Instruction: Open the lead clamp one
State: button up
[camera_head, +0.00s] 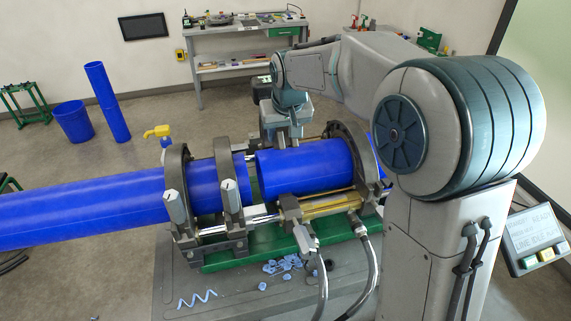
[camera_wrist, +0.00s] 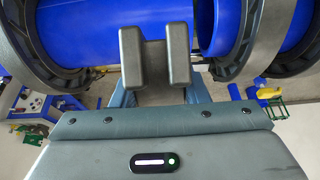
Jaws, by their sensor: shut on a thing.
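My gripper (camera_head: 288,143) points down over the far side of the blue pipe piece (camera_head: 305,168), between the middle clamp ring (camera_head: 228,178) and the right clamp ring (camera_head: 350,140). In the wrist view its two dark fingers (camera_wrist: 155,58) stand a small gap apart, with a grey piece (camera_wrist: 154,66) between them. I cannot tell which clamp part this is. Dark clamp rings show at the left (camera_wrist: 35,45) and right (camera_wrist: 245,45) of that view. The left clamp ring (camera_head: 177,190) is around the long blue pipe (camera_head: 80,207). The fingertips are hidden in the head view.
The clamps stand on a green-based cart (camera_head: 225,262) with blue shavings (camera_head: 283,264) on it. Hoses (camera_head: 322,270) hang in front. A control panel (camera_head: 535,240) is at the right. A workbench (camera_head: 245,45), blue bin (camera_head: 73,122) and upright blue pipe (camera_head: 107,102) stand behind.

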jog(key=shift+w+a+r+p, duration=0.2)
jog(key=shift+w+r+p, duration=0.1)
jog(key=shift+w+r, duration=0.4)
jog(key=shift+w+a+r, duration=0.25)
jog(key=shift+w+r, duration=0.55)
jog(key=shift+w, duration=0.05)
jog(key=shift+w+a+r, duration=0.25)
jog(key=shift+w+r, duration=0.5)
jog(key=shift+w, duration=0.1)
jog(key=shift+w+a+r, duration=0.2)
jog(key=shift+w+r, duration=0.15)
jog(key=shift+w, duration=0.3)
jog(key=shift+w+a+r, duration=0.2)
jog(key=shift+w+r, duration=0.2)
jog(key=shift+w, duration=0.25)
jog(key=shift+w+a+r, duration=0.2)
jog(key=shift+w+r, duration=0.15)
jog(key=shift+w, duration=0.3)
jog(key=shift+w+a+r, duration=0.2)
jog(key=shift+w+r, duration=0.05)
jog(key=shift+w, duration=0.45)
jog(key=shift+w+a+r, duration=0.2)
jog(key=shift+w+r, duration=0.05)
jog(key=shift+w, duration=0.5)
jog(key=shift+w+a+r, duration=0.2)
jog(key=shift+w+r, duration=0.05)
jog(key=shift+w, duration=0.45)
